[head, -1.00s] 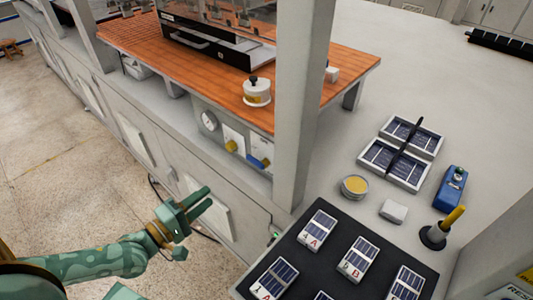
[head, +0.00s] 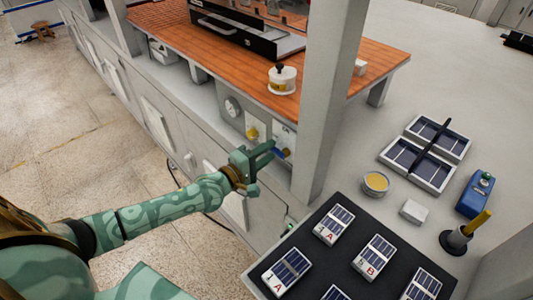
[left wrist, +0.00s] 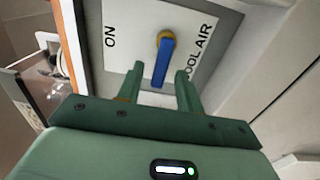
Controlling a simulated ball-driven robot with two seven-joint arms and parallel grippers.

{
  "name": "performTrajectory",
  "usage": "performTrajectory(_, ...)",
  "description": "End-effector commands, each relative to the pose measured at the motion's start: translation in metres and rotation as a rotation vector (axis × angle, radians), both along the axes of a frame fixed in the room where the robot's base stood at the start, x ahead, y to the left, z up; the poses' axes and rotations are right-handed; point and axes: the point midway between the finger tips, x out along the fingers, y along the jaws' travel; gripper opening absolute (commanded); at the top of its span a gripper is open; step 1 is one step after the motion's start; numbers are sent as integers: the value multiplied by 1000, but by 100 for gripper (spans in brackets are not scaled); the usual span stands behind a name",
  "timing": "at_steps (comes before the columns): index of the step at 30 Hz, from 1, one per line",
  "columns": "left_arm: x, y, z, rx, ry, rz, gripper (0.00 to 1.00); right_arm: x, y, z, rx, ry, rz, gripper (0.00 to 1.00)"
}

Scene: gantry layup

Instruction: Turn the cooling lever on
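The cooling lever is a blue handle (left wrist: 161,62) on a brass-coloured hub, mounted on a pale plate (left wrist: 128,30) marked ON and COOL AIR. In the head view the lever (head: 284,153) is partly hidden by my left gripper (head: 264,164), which is right in front of the plate. In the left wrist view my left gripper (left wrist: 158,80) is open, with one finger to each side of the blue handle. I cannot tell whether the fingertips reach around the handle or stop short of it. My right gripper is not in view.
Beside the lever plate are a yellow-handled valve (head: 252,133) and a round gauge (head: 232,106). A grey post (head: 328,110) stands just right of the lever. A black mat (head: 320,255) with several solar cells lies at the lower right. The floor on the left is open.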

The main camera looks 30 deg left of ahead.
Motion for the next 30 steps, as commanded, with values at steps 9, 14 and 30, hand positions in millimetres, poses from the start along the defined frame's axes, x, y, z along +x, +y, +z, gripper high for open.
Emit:
performTrajectory(9, 1, 0, 0, 0, 1, 0, 20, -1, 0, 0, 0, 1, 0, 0)
performTrajectory(14, 1, 0, 0, 0, 1, 0, 0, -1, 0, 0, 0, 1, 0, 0)
performTrajectory(30, 0, -1, 8, 159, -53, 0, 0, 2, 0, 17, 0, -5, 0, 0)
